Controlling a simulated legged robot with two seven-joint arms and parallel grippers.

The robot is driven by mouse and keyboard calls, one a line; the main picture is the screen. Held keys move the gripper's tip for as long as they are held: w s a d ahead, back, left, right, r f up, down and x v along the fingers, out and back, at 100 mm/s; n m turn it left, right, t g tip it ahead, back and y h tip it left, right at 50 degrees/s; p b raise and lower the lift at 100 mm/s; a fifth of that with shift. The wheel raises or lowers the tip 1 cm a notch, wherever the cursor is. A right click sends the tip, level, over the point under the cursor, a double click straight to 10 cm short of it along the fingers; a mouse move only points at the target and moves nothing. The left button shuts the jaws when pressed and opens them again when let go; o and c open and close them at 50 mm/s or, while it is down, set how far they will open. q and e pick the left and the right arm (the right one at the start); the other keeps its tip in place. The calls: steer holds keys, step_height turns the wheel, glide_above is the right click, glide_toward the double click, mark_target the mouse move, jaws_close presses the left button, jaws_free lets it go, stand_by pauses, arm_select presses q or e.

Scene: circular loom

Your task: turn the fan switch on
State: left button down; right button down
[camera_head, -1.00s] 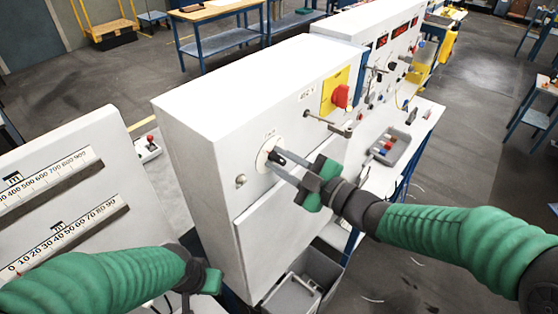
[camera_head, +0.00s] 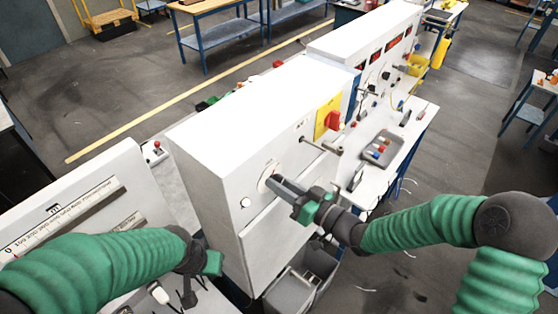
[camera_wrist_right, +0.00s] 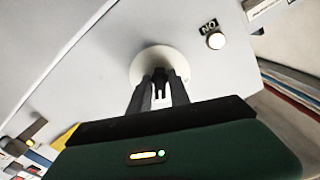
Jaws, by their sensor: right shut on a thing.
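The fan switch is a dark knob on a round white plate (camera_head: 263,181) on the front of the white cabinet (camera_head: 218,150). My right gripper (camera_head: 279,184) is shut on the knob, and its fingers hide most of it. The right wrist view shows the fingertips (camera_wrist_right: 160,78) together at the middle of the white plate (camera_wrist_right: 143,60). A small round lamp (camera_head: 245,202) beside the switch looks bright white; it also shows in the right wrist view (camera_wrist_right: 216,41) beside an "ON" label. My left gripper (camera_head: 212,263) is low at the left, away from the switch; its jaws are unclear.
A red rotary switch on a yellow plate (camera_head: 322,125) and a metal handle (camera_head: 320,146) are farther along the cabinet front. A grey tray (camera_head: 378,150) lies on the bench beyond. A scale panel (camera_head: 75,200) stands at the left. A grey bin (camera_head: 293,290) is below.

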steer(key=shift+s+f+m+p, duration=0.1)
steer(key=shift+f+m+p, duration=0.05)
steer(key=shift+m, duration=0.45)
steer(key=shift+f+m+p, duration=0.1)
steer(key=shift+m+p, duration=0.05)
steer(key=shift+m, duration=0.45)
steer(key=c, duration=1.5)
jaws_free()
steer(key=shift+f, duration=0.1)
arm_select(q)
steer(key=shift+s+d+r, duration=0.15)
steer(key=shift+r, duration=0.25)
steer(key=shift+s+d+r, duration=0.1)
steer(key=shift+r, duration=0.3)
arm_select(e)
steer(key=shift+o, duration=0.5)
steer(key=shift+s+d+r, duration=0.15)
steer(key=shift+d+r, duration=0.05)
steer(key=shift+d, duration=0.05)
arm_select(q)
steer(key=shift+r+p, duration=0.5)
steer(key=shift+r, duration=0.2)
arm_select(e)
steer(key=v, duration=0.7)
